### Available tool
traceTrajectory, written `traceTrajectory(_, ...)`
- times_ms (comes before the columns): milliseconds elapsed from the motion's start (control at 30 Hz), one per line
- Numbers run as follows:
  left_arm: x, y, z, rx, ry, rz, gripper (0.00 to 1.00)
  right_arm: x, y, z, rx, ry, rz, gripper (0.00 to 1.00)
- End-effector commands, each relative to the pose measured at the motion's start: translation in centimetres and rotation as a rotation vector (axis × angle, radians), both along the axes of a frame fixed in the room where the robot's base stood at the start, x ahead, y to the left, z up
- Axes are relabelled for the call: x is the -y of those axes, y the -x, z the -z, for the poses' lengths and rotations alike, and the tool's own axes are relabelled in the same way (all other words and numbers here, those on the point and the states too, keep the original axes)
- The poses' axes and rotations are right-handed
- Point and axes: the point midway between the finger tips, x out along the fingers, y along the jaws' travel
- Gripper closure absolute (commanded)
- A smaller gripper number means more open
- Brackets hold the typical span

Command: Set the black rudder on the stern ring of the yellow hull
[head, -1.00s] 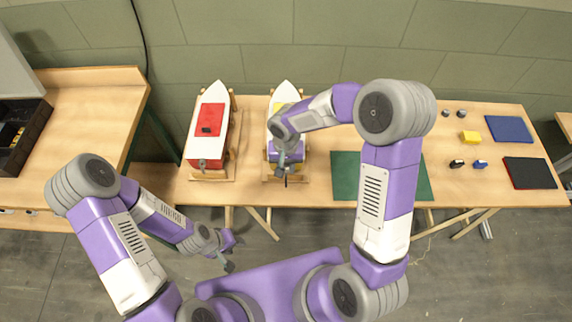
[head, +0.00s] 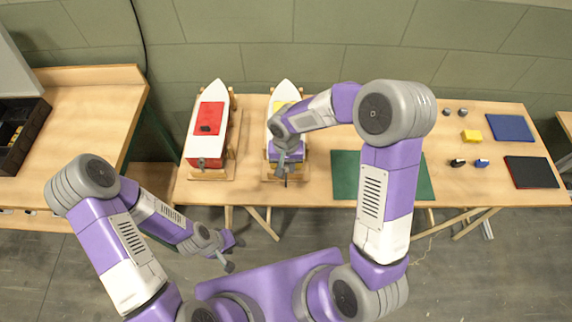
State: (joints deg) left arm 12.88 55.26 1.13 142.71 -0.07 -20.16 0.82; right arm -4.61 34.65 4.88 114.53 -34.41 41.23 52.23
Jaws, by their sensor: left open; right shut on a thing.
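The yellow hull (head: 283,91), white with a yellow deck panel, stands in a wooden cradle, bow away from me. My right arm covers much of it. My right gripper (head: 285,168) is at its stern, shut on a small dark thing, the black rudder (head: 286,181), of which only a thin lower part shows. The stern ring is hidden behind the gripper, so I cannot tell whether the rudder touches it. My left gripper (head: 233,254) is open and empty, low in front of the table.
A red-decked hull (head: 211,116) stands in a cradle to the left. A green mat (head: 345,175) lies right of the yellow hull.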

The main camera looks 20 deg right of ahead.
Motion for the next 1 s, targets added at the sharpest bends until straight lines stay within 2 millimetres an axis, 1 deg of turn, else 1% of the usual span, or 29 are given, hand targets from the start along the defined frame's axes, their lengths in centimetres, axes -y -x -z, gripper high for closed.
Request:
traceTrajectory(600, 0.0, 0.0, 0.93, 0.0, 0.0, 0.0, 0.57, -0.01, 0.0, 0.73, 0.0, 0.0, 0.0, 1.0)
traceTrajectory(900, 0.0, 0.0, 0.92, 0.0, 0.0, 0.0, 0.57, -0.01, 0.0, 0.7, 0.0, 0.0, 0.0, 1.0)
traceTrajectory(933, 0.0, 0.0, 0.92, 0.0, 0.0, 0.0, 0.57, -0.01, 0.0, 0.7, 0.0, 0.0, 0.0, 0.7)
traceTrajectory(1000, 0.0, 0.0, 0.92, 0.0, 0.0, 0.0, 0.57, -0.01, 0.0, 0.7, 0.0, 0.0, 0.0, 0.6)
